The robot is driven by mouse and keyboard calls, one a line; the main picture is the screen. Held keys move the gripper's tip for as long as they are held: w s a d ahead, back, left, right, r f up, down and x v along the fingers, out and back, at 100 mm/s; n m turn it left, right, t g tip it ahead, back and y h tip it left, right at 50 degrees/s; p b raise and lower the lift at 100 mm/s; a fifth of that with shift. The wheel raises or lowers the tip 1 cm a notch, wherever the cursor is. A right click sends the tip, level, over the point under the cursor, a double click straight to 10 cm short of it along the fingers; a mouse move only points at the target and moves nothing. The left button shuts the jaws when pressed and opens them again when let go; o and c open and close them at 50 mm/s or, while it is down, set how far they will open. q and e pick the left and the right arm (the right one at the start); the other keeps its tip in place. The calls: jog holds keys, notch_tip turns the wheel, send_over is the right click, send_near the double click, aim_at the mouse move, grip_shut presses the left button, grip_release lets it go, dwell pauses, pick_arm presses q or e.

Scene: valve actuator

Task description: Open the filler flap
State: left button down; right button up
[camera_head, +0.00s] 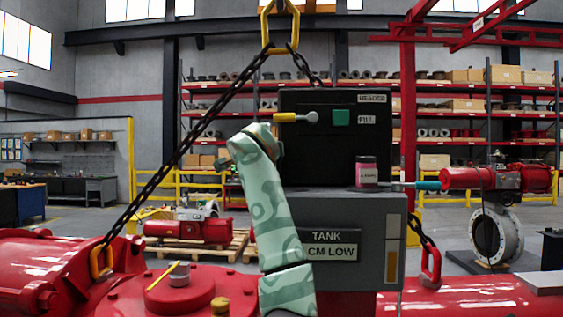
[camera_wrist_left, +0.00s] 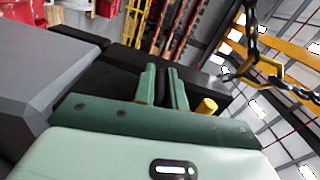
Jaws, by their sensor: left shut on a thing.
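A black box (camera_head: 325,158) with HEADER and FILL labels stands on the grey tank (camera_head: 370,215). A green square (camera_head: 341,120) is next to the FILL label. A yellow-handled lever (camera_head: 285,117) with a grey round end sticks out at the box's upper left. I cannot tell which part is the flap. My left gripper is hidden behind its arm in the head view. In the left wrist view, my left gripper (camera_wrist_left: 163,88) is shut on a narrow dark part against the black box, and the lever's yellow end (camera_wrist_left: 206,105) is just beside its fingers. My right gripper is out of view.
A rod with a teal sleeve (camera_head: 428,185) runs along the right. Red machinery (camera_head: 60,270) fills the lower left.

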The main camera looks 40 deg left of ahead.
pick_arm(q)
jog(key=a+n+b, duration=0.1)
jog(key=s+f+n+b, duration=0.1)
jog(key=n, duration=0.1)
jog(key=shift+s+a, duration=0.2)
jog(key=shift+a, duration=0.2)
jog(key=shift+a+r, duration=0.1)
jog(key=c, duration=1.5)
grip_release()
jog(key=shift+a, duration=0.1)
jog(key=b+v, duration=0.3)
jog(key=v, duration=1.3)
